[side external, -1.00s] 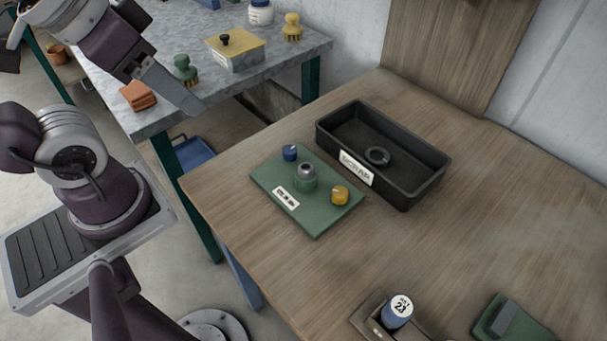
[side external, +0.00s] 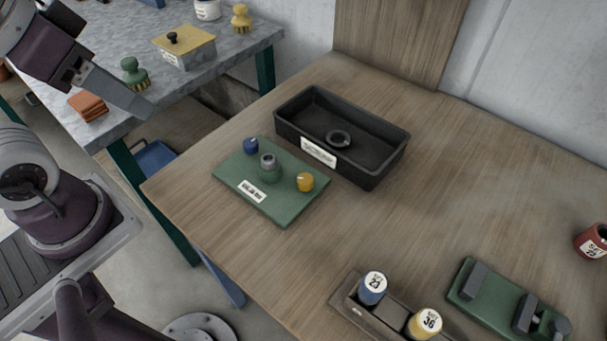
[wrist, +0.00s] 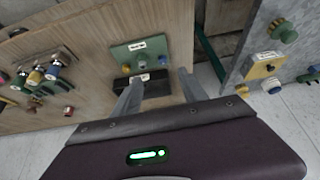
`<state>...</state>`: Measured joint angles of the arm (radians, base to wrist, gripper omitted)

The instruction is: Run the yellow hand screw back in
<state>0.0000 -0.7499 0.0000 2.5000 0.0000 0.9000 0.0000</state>
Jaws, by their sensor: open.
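The yellow hand screw (side external: 306,182) sits at the right corner of a green plate (side external: 285,211) on the wooden bench. It also shows in the wrist view (wrist: 126,69). A blue knob (side external: 251,146) is at the plate's far left corner. A round green boss with a grey top (side external: 268,166) stands between them. My gripper (side external: 150,110) is at upper left in the side view, well away from the plate. In the wrist view its two fingers (wrist: 158,90) are spread apart with nothing held between them.
A black tray (side external: 395,150) holding a dark ring (side external: 339,139) stands right behind the plate. A rack with labelled blue (side external: 374,287) and yellow (side external: 425,322) containers, a green fixture (side external: 500,305) and a red container (side external: 591,241) are at right. A grey side table (side external: 215,57) carries brushes and a box.

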